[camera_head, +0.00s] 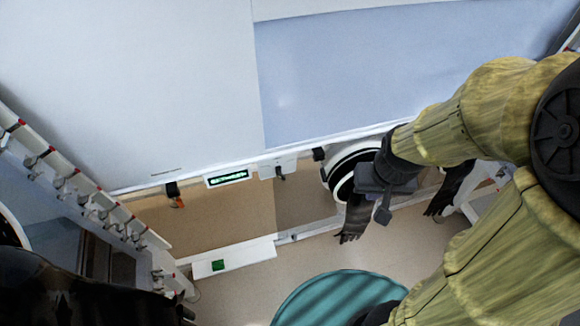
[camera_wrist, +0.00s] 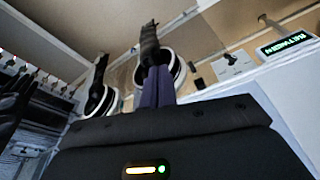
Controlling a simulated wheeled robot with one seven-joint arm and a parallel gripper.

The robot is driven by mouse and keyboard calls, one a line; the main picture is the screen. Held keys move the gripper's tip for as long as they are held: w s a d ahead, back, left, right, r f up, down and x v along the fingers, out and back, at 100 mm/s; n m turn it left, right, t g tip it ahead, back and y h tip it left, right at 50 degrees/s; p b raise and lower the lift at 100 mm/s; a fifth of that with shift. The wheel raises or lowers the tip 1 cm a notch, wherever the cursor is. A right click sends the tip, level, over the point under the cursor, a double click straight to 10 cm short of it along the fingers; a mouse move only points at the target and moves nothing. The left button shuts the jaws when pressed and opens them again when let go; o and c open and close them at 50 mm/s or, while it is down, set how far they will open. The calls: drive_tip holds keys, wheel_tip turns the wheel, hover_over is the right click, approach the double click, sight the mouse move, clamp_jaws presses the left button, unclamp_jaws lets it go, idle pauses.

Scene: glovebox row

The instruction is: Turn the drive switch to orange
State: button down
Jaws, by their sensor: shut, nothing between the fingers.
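A small white plate with a dark lever, which looks like the drive switch (camera_head: 280,172), sits on the front edge of the glovebox, right of a green-lit display. It also shows in the wrist view (camera_wrist: 230,60), right of my fingers. Its markings are too small to read, and I see no orange on it. My gripper (camera_head: 383,214) is to the right of the plate and apart from it, in front of a round glove port. In the wrist view the fingers of my gripper (camera_wrist: 157,70) are together and empty, pointing toward the port.
The display (camera_head: 228,178) is left of the switch plate. Farther left hangs a black fitting with an orange tip (camera_head: 175,195). A black glove (camera_head: 354,217) hangs from the port (camera_head: 340,172) beside my gripper. A teal round surface (camera_head: 330,300) is below. A rack (camera_head: 75,185) stands left.

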drive_tip(key=shift+s, duration=0.15)
drive_tip(key=w+d+f+t+y, duration=0.1)
drive_tip(key=w+f, duration=0.3)
drive_tip(key=w, duration=0.3)
drive_tip(key=w+f+t, duration=0.2)
drive_tip(key=w+f, duration=0.2)
drive_tip(key=w, duration=0.3)
drive_tip(key=w+a+f+m+t+y+p, duration=0.1)
drive_tip(key=w+a+f+y, duration=0.2)
drive_tip(key=a+f+y, duration=0.5)
drive_tip(key=a+y, duration=0.1)
drive_tip(key=y, duration=0.2)
drive_tip(key=shift+f, duration=0.2)
